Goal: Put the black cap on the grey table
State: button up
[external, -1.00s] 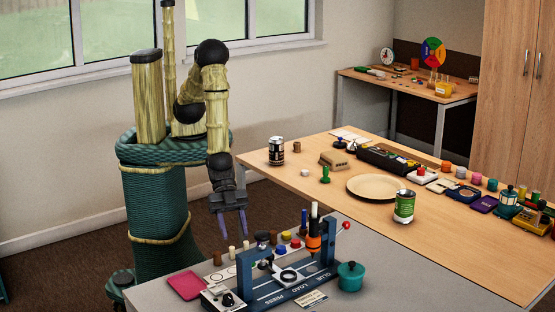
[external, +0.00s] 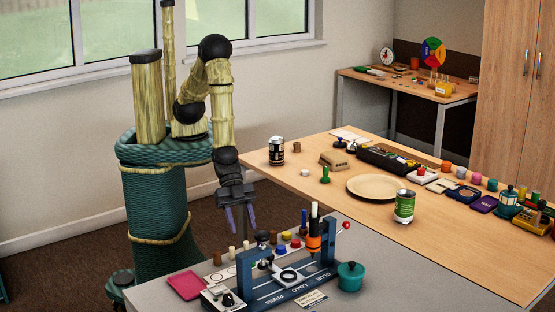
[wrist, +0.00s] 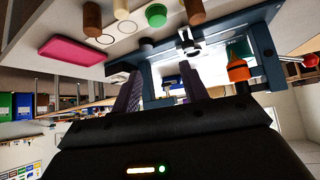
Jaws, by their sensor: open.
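A small dark piece (external: 262,236), probably the black cap, shows just behind the left post of the blue press on the grey table (external: 345,225). It is small and partly hidden, so I cannot tell what it rests on. My gripper (external: 241,229) is open, pointing down with its purple fingers apart and nothing seen between them. It is above the back part of the grey table, a little left of the dark piece. In the wrist view my gripper (wrist: 163,72) has its fingers spread towards the press. I cannot pick out the cap surely there.
The blue press (external: 285,285) stands at the front of the grey table, with a pink tray (external: 186,285) to its left and a teal pot (external: 350,276) to its right. Several coloured caps and pegs lie behind it.

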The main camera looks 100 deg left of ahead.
jog(key=w+a+r+n+y, duration=0.2)
jog(key=w+a+r, duration=0.1)
jog(key=a, duration=0.5)
jog(key=w+a+r+n+y, duration=0.1)
jog(key=w+a+r+n, duration=0.2)
jog(key=a, duration=0.5)
jog(key=w+a+r+n+y, duration=0.1)
jog(key=w+a+r+y, duration=0.2)
jog(key=a, duration=0.5)
jog(key=s+a+r+n, duration=0.1)
jog(key=s+a+n, duration=0.1)
jog(key=a, duration=0.4)
jog(key=s+a+r+n+g+y, duration=0.1)
jog(key=s+a+r+n, duration=0.1)
jog(key=a, duration=0.5)
jog(key=s+a+r+n, duration=0.2)
jog(key=s+a, duration=0.1)
jog(key=a, duration=0.4)
jog(key=shift+s+a+g, duration=0.15)
jog(key=shift+s+g, duration=0.2)
jog(key=shift+g, duration=0.05)
